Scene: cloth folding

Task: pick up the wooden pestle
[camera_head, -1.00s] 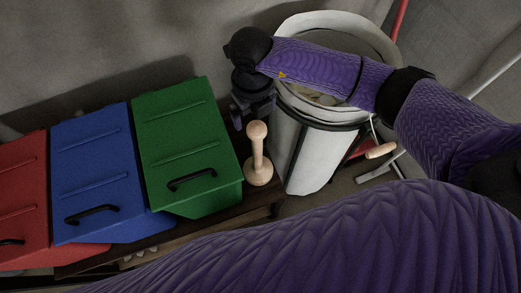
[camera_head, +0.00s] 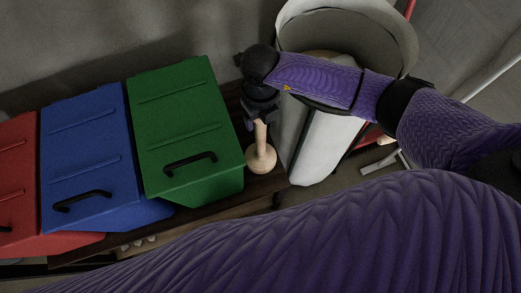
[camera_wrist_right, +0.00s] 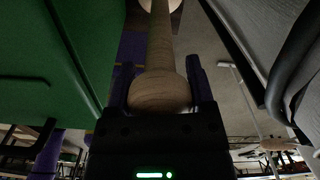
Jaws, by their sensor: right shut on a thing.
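The wooden pestle (camera_head: 261,152) is pale wood and stands upright on its wide round base on the dark wooden shelf (camera_head: 232,216), beside the green bin. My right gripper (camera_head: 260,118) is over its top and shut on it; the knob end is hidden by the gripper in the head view. In the right wrist view the round knob of the pestle (camera_wrist_right: 160,92) sits between the two dark fingers of the right gripper (camera_wrist_right: 163,86), with the shaft running away from it. My left gripper is not in view; a purple arm crosses the bottom of the head view.
A green bin (camera_head: 190,115), a blue bin (camera_head: 92,150) and a red bin (camera_head: 18,170) stand in a row left of the pestle. The green one is close to it. A large white container (camera_head: 325,150) stands close on the right. The wall is behind.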

